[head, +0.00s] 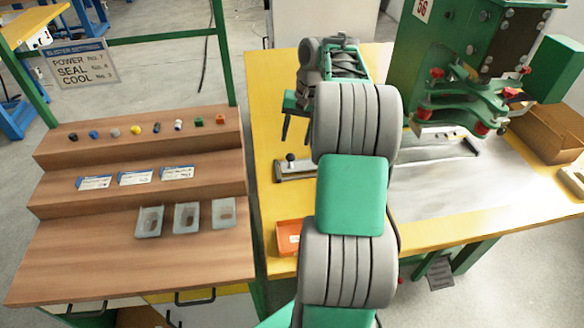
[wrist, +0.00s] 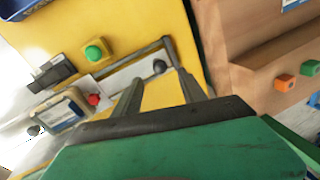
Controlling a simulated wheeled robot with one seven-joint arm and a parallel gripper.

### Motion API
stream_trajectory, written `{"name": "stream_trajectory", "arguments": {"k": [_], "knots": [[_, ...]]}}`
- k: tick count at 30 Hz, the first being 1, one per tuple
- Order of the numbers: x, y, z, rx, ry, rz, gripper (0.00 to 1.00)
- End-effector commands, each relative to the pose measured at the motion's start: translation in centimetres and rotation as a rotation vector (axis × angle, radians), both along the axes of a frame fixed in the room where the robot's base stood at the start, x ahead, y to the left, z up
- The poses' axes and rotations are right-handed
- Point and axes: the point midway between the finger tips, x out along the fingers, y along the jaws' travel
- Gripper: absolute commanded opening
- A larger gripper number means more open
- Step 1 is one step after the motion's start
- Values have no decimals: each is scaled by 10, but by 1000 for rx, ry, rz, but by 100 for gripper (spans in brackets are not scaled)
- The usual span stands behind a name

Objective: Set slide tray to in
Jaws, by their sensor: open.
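A flat metal slide with dark side rails (wrist: 125,66) lies on the yellow tabletop and appears to be the slide tray. A black ball knob (wrist: 159,66) stands at its end. In the head view the knob (head: 291,158) and the end of the slide (head: 295,171) show left of my arm, which hides the stretch towards the green press (head: 440,60). My gripper (head: 296,142) is open and empty above the knob. In the wrist view the knob shows between the fingertips of my gripper (wrist: 156,76); I see no contact.
A green button on a yellow box (wrist: 95,51) and a red knob (wrist: 94,99) are beside the slide. An orange bin (head: 289,237) sits near the table's front edge. The wooden stepped shelf (head: 70,205) stands left. A cardboard box (head: 552,133) is right of the press.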

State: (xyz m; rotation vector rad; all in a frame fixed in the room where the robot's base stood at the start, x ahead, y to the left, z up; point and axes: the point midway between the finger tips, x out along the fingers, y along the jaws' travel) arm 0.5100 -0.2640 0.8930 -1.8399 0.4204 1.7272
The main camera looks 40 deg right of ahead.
Motion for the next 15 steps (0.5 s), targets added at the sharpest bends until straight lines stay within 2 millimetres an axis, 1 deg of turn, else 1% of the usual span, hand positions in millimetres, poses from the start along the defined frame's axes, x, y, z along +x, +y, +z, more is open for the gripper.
{"name": "stream_trajectory", "arguments": {"k": [1,2,5,10,12,15], "knots": [[0,-4,-7,2,3,-6,49],[1,-3,-10,3,3,-5,49],[2,0,-25,3,4,-4,49],[6,6,-57,2,3,-3,49],[8,7,-66,2,2,-4,49],[9,8,-74,0,1,-4,49]]}}
